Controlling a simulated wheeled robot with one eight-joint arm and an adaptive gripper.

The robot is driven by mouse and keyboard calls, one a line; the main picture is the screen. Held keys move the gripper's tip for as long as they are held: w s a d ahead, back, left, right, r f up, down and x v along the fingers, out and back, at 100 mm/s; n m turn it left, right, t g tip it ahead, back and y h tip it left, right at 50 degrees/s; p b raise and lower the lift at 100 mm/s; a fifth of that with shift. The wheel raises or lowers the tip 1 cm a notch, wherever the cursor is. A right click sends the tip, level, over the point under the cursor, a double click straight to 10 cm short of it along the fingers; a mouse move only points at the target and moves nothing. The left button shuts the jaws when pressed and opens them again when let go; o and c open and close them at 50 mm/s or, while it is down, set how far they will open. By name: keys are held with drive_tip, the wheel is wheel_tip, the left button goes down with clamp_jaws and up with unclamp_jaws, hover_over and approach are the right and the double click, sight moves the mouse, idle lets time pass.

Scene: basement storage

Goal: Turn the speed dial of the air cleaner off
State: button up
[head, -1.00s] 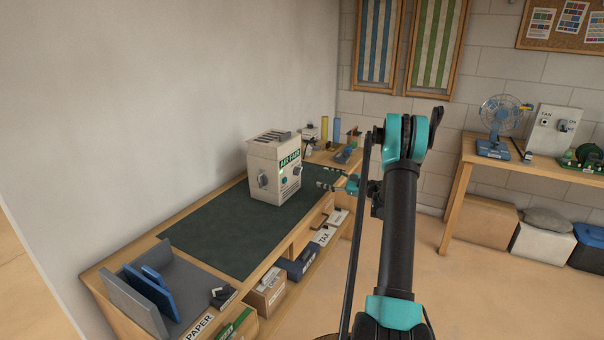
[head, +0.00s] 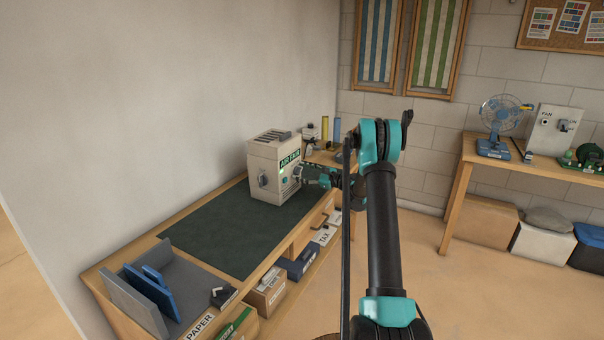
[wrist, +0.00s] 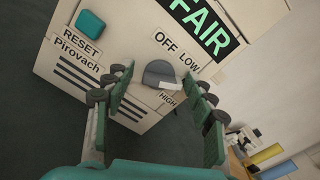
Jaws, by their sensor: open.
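In the head view my gripper (head: 301,175) covers the dial.
A teal RESET button (wrist: 90,24) is on the same face. A grey knob (head: 262,180) is on the cleaner's left side. The dark mat (head: 215,235) is clear in front. Bottles and small items stand behind the cleaner. A wall is close on the left.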

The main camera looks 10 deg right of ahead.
drive_tip(key=shift+c, duration=0.5)
drive_tip(key=c, duration=1.1)
drive_tip(key=shift+o, duration=0.2)
drive_tip(key=shift+n, duration=0.4)
drive_tip(key=n, duration=1.7)
drive_tip(key=shift+s+f, duration=0.15)
drive_tip(key=shift+f, duration=0.2)
